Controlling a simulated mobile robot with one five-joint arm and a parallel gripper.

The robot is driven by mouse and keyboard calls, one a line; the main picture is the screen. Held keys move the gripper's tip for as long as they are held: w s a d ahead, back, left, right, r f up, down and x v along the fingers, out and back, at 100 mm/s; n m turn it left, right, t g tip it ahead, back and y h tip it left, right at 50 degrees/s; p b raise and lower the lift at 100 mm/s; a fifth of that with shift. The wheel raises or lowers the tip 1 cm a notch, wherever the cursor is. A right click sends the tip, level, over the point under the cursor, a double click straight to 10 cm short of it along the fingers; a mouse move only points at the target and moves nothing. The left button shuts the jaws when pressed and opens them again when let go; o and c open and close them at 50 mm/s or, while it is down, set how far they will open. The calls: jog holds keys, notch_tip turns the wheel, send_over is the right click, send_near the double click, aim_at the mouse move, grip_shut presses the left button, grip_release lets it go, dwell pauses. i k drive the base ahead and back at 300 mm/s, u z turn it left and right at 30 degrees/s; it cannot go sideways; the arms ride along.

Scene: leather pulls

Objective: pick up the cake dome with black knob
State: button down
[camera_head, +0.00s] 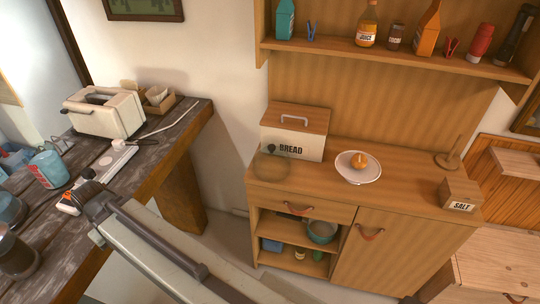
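The cake dome (271,167) is a see-through, rounded glass cover with a black knob (271,148) on top. It stands on the left end of the wooden cabinet's top, in front of the bread box. My arm reaches from the bottom of the picture up and left. My gripper (83,194) is at its far end, over the dark table on the left, well away from the dome. Its fingers are too small and unclear to tell whether they are open or shut.
The bread box (292,134) stands close behind the dome. A salt box (459,195) stands at the right end. A shelf (390,58) hangs above. A toaster (104,111) and red-blue cup (49,169) are on the table.

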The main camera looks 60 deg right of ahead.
aim_at(271, 163)
jog(key=z, duration=1.8)
